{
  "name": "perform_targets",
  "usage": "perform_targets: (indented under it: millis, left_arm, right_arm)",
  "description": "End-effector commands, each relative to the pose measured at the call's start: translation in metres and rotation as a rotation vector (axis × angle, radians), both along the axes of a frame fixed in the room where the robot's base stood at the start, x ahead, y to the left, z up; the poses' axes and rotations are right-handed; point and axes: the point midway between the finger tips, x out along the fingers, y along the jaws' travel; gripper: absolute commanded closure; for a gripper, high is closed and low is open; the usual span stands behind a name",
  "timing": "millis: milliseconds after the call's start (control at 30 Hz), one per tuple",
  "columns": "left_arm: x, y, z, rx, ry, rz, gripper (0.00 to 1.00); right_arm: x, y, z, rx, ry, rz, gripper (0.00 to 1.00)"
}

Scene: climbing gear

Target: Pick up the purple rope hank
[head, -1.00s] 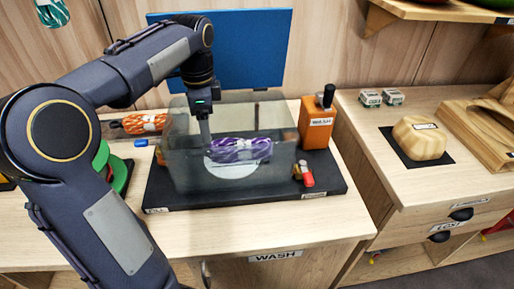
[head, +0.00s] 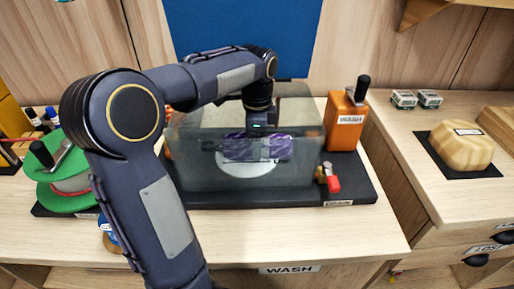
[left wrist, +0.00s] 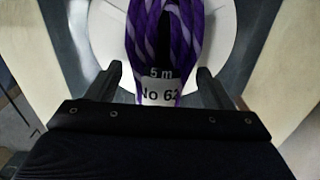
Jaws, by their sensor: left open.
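The purple rope hank (head: 278,148), with lighter purple stripes, is inside a clear tank (head: 205,170), above a white disc (head: 247,170). My left gripper (head: 258,140) reaches down into the tank over the middle of the hank; its fingers are hard to make out through the wall. In the left wrist view the hank (left wrist: 165,35) has a white wrap reading "No 62" and a dark "5 m" tag. The open fingers of my left gripper (left wrist: 161,85) stand on either side of it, with gaps. My right gripper is not in view.
A blue panel (head: 240,30) rises behind. A green reel (head: 70,185) is at left. The counter front (head: 300,235) is clear.

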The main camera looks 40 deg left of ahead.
Motion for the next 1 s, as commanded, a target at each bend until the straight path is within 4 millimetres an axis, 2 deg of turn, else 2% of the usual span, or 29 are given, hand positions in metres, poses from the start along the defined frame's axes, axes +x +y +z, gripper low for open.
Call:
perform_targets:
  millis: [100, 333, 767, 1000]
  left_arm:
    - [-0.0006, 0.0002, -0.0106, -0.001, 0.001, 0.0, 0.25]
    - [-0.0002, 0.0004, -0.0113, 0.0, -0.001, 0.001, 0.25]
    - [-0.0003, 0.0003, -0.011, 0.0, -0.001, 0.0, 0.8]
    - [0.0, 0.0004, -0.01, 0.0, -0.002, 0.0, 0.82]
  right_arm:
    - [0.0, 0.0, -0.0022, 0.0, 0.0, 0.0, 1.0]
    - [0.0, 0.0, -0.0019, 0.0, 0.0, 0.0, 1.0]
    - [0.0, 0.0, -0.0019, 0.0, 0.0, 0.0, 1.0]
    - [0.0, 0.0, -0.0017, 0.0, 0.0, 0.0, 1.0]
